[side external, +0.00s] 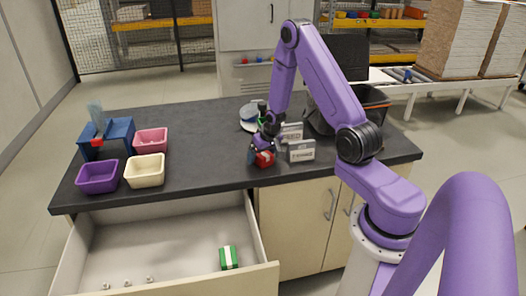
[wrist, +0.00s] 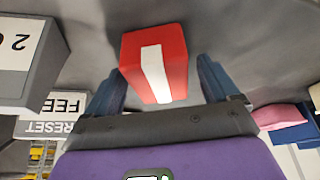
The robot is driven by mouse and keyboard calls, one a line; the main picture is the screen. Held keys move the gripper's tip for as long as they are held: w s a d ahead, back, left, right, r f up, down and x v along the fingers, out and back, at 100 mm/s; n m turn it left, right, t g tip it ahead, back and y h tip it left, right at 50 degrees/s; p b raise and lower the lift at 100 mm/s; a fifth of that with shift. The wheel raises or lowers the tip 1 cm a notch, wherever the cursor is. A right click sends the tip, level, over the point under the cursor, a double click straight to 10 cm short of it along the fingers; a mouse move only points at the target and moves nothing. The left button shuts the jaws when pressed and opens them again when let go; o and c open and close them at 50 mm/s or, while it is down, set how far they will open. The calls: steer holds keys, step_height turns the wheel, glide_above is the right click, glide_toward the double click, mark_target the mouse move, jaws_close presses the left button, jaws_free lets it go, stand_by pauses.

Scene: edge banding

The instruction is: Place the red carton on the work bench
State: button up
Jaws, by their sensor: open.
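The red carton (side external: 265,159) with a white stripe sits on the dark top of the work bench (side external: 205,150), near its front edge. My gripper (side external: 258,153) is low at the carton and partly covers it in the side view. In the wrist view the carton (wrist: 177,60) shows ahead, between the two blue fingers of my gripper (wrist: 160,85). The fingers are spread, with a visible gap on each side of the carton. Whether the carton's underside lies flat on the bench is hard to tell.
Grey label blocks (side external: 301,150) stand just right of the carton. Purple (side external: 98,178), cream (side external: 146,171) and pink (side external: 151,140) bins and a blue box (side external: 107,140) stand at the left. An open drawer (side external: 165,245) below holds a green carton (side external: 228,258). The bench middle is clear.

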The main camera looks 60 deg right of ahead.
steer(key=v, duration=1.1)
steer(key=s+a+r+n+y, duration=0.1)
steer(key=s+a+r+n, duration=0.15)
steer(key=a, duration=0.45)
steer(key=s+a+r+n+g, duration=0.1)
steer(key=s+a+r+n, duration=0.15)
steer(key=a, duration=0.45)
steer(key=s+a+r+n+y, duration=0.1)
steer(key=s+a+r+n, duration=0.15)
steer(key=a, duration=0.35)
steer(key=s+a+r+n+g, duration=0.1)
steer(key=s+a+n, duration=0.2)
steer(key=s, duration=0.6)
steer(key=s+a+r+n+g, duration=0.1)
steer(key=s+a+r+n, duration=0.1)
steer(key=s+n, duration=0.4)
steer(key=s+a, duration=0.1)
steer(key=s, duration=0.2)
steer(key=shift+s+a+r+g, duration=0.25)
steer(key=shift+s+a+g, duration=0.05)
steer(key=shift+s+g, duration=0.1)
steer(key=shift+n, duration=0.25)
